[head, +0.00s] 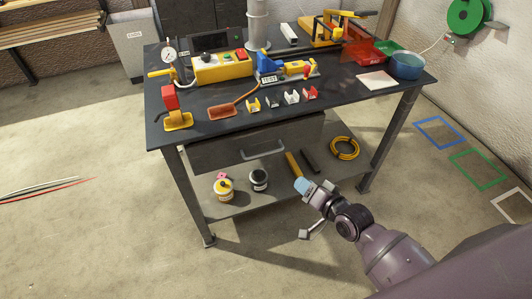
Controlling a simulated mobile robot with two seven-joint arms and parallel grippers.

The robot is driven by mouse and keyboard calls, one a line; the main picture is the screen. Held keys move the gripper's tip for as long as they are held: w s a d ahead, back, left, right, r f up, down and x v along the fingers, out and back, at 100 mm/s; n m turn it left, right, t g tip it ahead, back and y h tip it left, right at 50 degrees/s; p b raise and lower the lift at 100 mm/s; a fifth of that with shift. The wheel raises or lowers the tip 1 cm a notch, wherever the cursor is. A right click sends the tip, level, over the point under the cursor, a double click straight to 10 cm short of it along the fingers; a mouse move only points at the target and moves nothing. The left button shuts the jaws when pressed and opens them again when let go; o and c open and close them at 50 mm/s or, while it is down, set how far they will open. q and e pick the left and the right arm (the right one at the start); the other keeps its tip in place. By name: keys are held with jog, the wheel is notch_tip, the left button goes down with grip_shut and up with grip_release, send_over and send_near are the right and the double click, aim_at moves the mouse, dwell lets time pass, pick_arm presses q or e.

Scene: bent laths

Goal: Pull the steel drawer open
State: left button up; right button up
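The steel drawer (215,154) is a dark grey box front under the workbench top. Its front sits close under the bench's front edge and looks shut. A pale bar handle (263,153) runs across its front. My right gripper (304,211) is in front of the bench, below and to the right of the handle and apart from it. Its two fingers are spread, with nothing visible between them. My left gripper is not in view.
The workbench top (225,130) carries a red-and-yellow clamp (177,108), a yellow control box (222,68) and several small clips. The lower shelf (235,203) holds two jars, a yellow-handled tool (294,165) and a yellow coil (344,148).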

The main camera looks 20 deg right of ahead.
jog(key=w+f+m+y+b, duration=0.2)
jog(key=w+f+m+b, duration=0.3)
jog(key=w+f, duration=0.25)
jog(key=m, duration=0.3)
send_near(265, 153)
pick_arm(q)
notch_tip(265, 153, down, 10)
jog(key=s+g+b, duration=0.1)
jog(key=b, duration=0.1)
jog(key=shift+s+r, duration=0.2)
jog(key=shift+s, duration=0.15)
pick_arm(e)
jog(key=shift+f+x, duration=0.1)
jog(key=shift+x, duration=2.45)
jog(key=shift+f+x, duration=0.15)
jog(key=shift+x, duration=2.4)
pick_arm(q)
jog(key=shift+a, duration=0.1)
pick_arm(e)
jog(key=shift+d, duration=0.1)
jog(key=shift+c, duration=0.4)
jog(key=shift+s, duration=0.1)
grip_shut()
